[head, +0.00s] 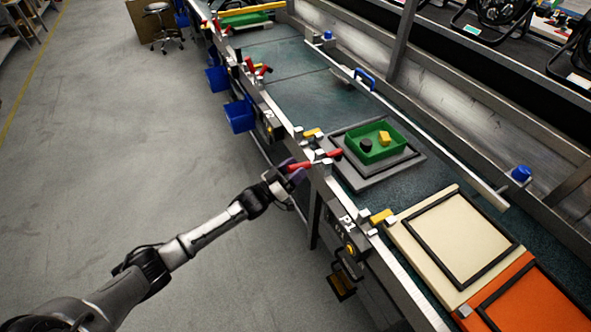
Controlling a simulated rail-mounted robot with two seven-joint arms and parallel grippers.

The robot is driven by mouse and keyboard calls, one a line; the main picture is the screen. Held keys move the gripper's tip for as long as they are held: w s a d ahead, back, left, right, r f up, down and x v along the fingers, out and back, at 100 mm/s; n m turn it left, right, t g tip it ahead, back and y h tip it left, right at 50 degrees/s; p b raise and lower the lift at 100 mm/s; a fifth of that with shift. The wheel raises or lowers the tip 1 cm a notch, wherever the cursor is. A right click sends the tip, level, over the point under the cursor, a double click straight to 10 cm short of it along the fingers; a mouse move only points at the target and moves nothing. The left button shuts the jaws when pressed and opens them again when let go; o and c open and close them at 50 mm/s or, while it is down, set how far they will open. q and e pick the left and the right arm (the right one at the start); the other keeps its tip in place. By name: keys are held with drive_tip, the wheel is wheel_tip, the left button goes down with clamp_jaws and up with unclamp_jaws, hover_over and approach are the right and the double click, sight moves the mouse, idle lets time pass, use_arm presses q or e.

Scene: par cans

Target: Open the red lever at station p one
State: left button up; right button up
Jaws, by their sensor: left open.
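A red lever (333,154) sits on the near rail of the workbench, close to the middle of the view. A second red piece shows just left of it at my gripper; I cannot tell whether both are one lever. My left gripper (292,171) is open at the lever's left end, with its fingers at or beside the red part. Whether they touch it is too small to tell. My right gripper is out of view.
A green tray (352,144) with a yellow block (384,138) and a dark round piece (366,145) stands on a grey plate behind the lever. More red levers (250,64) line the rail farther back. Blue bins (239,116) hang off the bench side.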

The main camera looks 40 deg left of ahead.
use_arm(q)
drive_tip(key=shift+w, duration=0.15)
drive_tip(key=shift+c, duration=0.4)
clamp_jaws()
drive_tip(key=shift+r, duration=0.1)
